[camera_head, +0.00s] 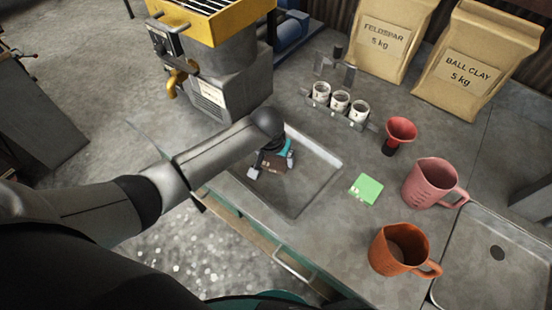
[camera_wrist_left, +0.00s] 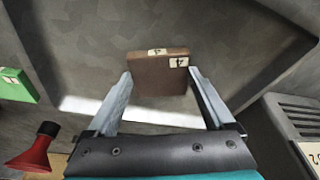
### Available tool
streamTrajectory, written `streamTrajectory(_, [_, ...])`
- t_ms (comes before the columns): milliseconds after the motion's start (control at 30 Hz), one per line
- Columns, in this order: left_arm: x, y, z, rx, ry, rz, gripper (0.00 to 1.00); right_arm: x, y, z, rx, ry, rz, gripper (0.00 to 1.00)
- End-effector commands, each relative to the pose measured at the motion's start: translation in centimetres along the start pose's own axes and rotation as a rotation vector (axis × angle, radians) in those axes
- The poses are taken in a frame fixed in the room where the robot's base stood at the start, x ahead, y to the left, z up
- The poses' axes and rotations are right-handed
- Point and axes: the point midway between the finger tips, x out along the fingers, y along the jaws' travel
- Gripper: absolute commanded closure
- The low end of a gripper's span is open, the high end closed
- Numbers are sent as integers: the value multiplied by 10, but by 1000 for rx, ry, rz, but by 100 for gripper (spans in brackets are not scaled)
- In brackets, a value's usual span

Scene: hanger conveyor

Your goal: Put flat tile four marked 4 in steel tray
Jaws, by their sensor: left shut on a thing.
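The brown flat tile four (camera_wrist_left: 158,75) sits between the fingers of my left gripper (camera_wrist_left: 160,71) in the left wrist view. White labels with a dark 4 show on its face and edge. My left gripper (camera_head: 272,167) is shut on it over the steel tray in the head view, where the tile (camera_head: 273,164) is partly covered by the gripper. The grey steel tray (camera_head: 314,181) is shallow and rectangular, and its floor also shows behind the tile in the left wrist view (camera_wrist_left: 225,35). I cannot tell whether the tile touches the tray floor. My right gripper is not in view.
A green tile (camera_head: 366,189) lies right of the tray. A pink jug (camera_head: 428,184), an orange jug (camera_head: 392,249) and a red funnel (camera_head: 400,131) stand farther right. A rack of white cups (camera_head: 340,103) is behind. A grey machine with a yellow top (camera_head: 227,85) stands at back left.

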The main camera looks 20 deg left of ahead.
Motion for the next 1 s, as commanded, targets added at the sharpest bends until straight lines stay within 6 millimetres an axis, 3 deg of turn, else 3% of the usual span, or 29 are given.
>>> streamTrajectory(433, [7, 0, 1, 0, 1, 1, 86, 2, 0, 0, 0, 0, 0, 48])
streamTrajectory(467, [7, 0, 2, 0, 1, 1, 11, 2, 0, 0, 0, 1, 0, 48])
streamTrajectory(567, [6, 0, 2, 0, 1, 1, 0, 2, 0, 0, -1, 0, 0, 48])
streamTrajectory(833, [5, 0, 1, 1, 1, 0, 0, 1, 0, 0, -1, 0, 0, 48])
streamTrajectory(1000, [-10, 0, 0, 1, 2, 1, 0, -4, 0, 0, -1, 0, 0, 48])
